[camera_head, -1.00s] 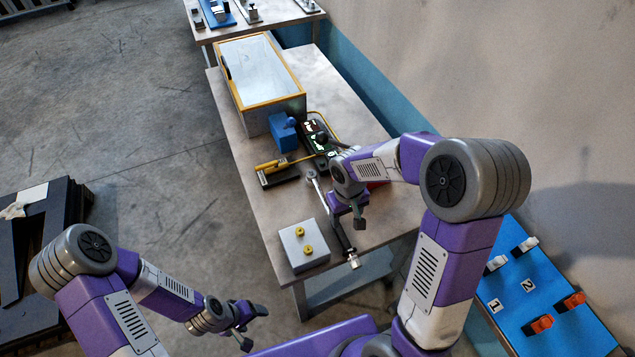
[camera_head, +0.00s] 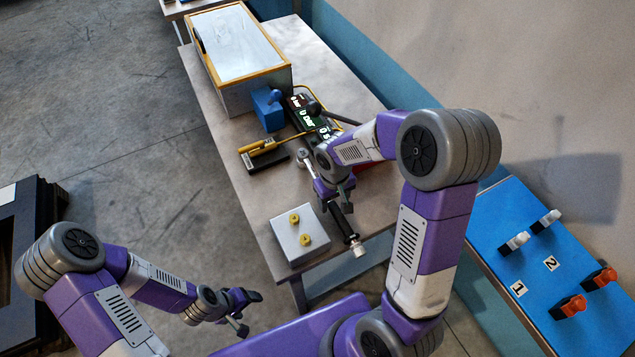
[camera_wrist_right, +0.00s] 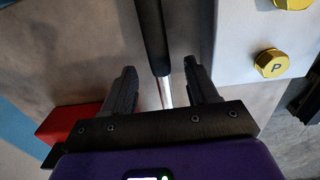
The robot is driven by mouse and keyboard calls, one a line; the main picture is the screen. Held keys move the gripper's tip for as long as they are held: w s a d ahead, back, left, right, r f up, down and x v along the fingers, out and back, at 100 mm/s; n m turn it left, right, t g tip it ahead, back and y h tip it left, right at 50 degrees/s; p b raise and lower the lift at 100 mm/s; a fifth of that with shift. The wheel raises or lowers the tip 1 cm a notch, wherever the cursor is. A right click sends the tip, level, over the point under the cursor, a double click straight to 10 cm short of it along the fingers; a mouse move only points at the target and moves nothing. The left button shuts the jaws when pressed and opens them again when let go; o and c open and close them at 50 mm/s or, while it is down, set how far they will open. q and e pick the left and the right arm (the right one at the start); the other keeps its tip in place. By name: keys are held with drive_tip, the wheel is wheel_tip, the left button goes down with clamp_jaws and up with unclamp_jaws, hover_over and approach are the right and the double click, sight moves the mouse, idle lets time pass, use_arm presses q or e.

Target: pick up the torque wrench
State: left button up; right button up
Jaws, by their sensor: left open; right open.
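The torque wrench lies on the table, with its dark handle (camera_head: 345,228) pointing to the near edge. Its round head (camera_head: 303,157) shows beyond my right gripper, and the middle is partly hidden by that gripper. My right gripper (camera_head: 336,196) is open over the wrench. In the right wrist view, the dark handle and bright shaft (camera_wrist_right: 152,35) run between the two spread fingers of my right gripper (camera_wrist_right: 159,72), with gaps at both sides. My left gripper (camera_head: 240,307) is open and empty, off the table at the lower left.
A pale box with yellow knobs (camera_head: 283,240) stands left of the wrench. A yellow-handled tool (camera_head: 262,146) on a black block, a blue block (camera_head: 266,112) and a glass-topped case (camera_head: 240,88) stand farther back. A red object (camera_wrist_right: 75,120) is close to one finger.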

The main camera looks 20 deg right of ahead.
sight(334, 206)
wheel_tip(334, 206, down, 5)
drive_tip(key=shift+d+r+b, duration=0.1)
drive_tip(key=shift+d+b, duration=0.05)
drive_tip(key=shift+b, duration=0.5)
clamp_jaws()
